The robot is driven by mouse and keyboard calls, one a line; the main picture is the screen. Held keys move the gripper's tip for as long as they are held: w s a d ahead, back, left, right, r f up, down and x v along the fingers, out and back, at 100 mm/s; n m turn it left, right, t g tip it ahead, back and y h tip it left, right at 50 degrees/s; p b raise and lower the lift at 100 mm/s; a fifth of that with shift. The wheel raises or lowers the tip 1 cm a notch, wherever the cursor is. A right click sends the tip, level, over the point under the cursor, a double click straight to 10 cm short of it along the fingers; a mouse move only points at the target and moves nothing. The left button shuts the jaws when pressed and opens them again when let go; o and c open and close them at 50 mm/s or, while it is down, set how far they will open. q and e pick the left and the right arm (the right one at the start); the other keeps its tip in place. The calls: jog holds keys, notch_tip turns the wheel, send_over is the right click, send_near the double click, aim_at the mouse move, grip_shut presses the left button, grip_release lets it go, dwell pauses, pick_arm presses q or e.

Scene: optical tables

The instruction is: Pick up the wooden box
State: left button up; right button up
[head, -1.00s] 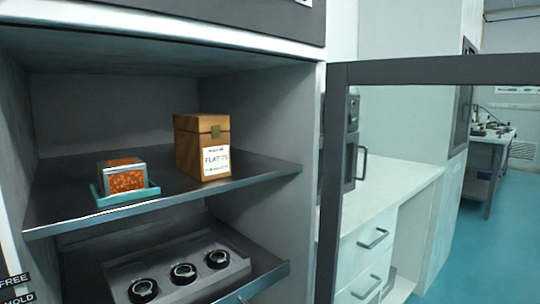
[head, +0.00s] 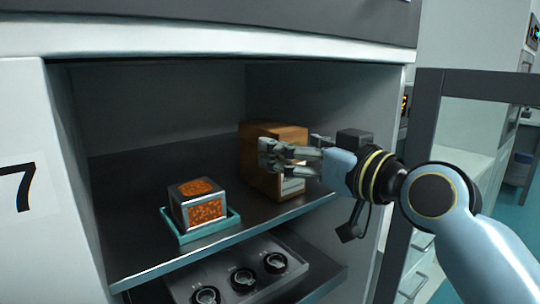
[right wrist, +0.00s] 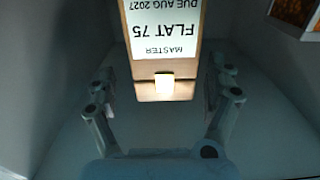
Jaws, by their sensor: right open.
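The wooden box (head: 254,150) stands upright on the upper shelf of the open cabinet, right of the small orange-filled case. My right gripper (head: 290,158) is in front of the box and hides much of its front and label. In the right wrist view the box (right wrist: 165,62) appears upside down, with its "MASTER FLAT 75" label and bright clasp between the two open fingers of my right gripper (right wrist: 165,92). A gap shows on each side, and I cannot tell any contact. My left gripper is not in view.
A clear case with orange contents (head: 199,204) sits in a teal tray (head: 217,230) left of the box. A lower shelf carries a grey holder (head: 232,262) with three black rings.

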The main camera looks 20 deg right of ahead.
jog(key=shift+w+a, duration=0.2)
jog(key=shift+w, duration=0.15)
jog(key=p+x, duration=0.1)
jog(key=x, duration=0.3)
jog(key=shift+a+f, duration=0.1)
jog(key=shift+a, duration=0.1)
jog(key=shift+c, duration=0.4)
jog(key=c, duration=1.4)
jog(key=shift+c, duration=1)
